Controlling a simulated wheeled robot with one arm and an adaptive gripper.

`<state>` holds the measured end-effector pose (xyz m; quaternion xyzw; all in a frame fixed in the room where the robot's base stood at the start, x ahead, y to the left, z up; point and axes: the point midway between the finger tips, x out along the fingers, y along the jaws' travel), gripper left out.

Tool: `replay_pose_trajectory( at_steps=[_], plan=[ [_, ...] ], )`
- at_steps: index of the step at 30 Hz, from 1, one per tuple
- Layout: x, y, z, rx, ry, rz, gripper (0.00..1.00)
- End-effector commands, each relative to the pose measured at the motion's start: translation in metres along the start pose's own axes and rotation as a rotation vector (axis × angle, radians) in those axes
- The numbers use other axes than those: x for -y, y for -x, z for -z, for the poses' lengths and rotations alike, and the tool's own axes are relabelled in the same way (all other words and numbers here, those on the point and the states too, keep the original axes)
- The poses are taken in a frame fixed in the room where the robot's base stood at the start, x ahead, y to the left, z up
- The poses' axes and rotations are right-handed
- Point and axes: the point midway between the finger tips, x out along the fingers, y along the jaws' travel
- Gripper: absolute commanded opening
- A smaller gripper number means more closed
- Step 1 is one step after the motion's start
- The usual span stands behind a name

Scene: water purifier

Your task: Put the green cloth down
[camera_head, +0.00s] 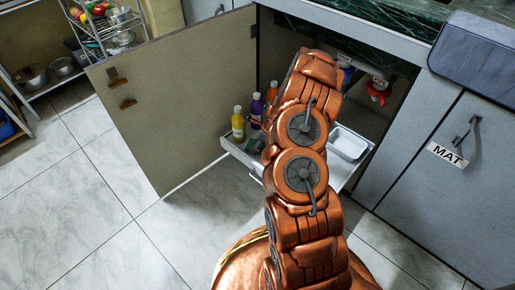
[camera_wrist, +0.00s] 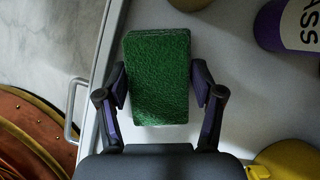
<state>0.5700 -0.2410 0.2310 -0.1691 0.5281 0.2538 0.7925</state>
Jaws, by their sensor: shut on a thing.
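The green cloth (camera_wrist: 159,80) is a thick, rough-textured green block in the middle of the wrist view. My gripper (camera_wrist: 160,88) is shut on it, one finger against each long side. The cloth is over the white surface of the pulled-out drawer (camera_wrist: 235,125), near its front edge. I cannot tell whether the cloth touches that surface.
A yellow bottle (camera_head: 238,125) and a purple bottle (camera_head: 256,109) stand in the drawer left of my arm. A grey tray (camera_head: 348,143) lies to its right. The open cabinet door (camera_head: 185,95) stands at left. A red-capped valve (camera_head: 377,90) hangs inside the cabinet.

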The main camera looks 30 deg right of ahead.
Motion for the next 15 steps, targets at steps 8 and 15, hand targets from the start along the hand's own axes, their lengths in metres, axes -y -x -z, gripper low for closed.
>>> replay_pose_trajectory(
  at_steps=[8, 15],
  plan=[
    [0.0001, -0.0080, 0.0032, 0.000, 0.001, 0.000, 0.39],
    [0.0001, -0.0104, 0.0042, 0.000, 0.001, 0.000, 0.71]
  ],
)
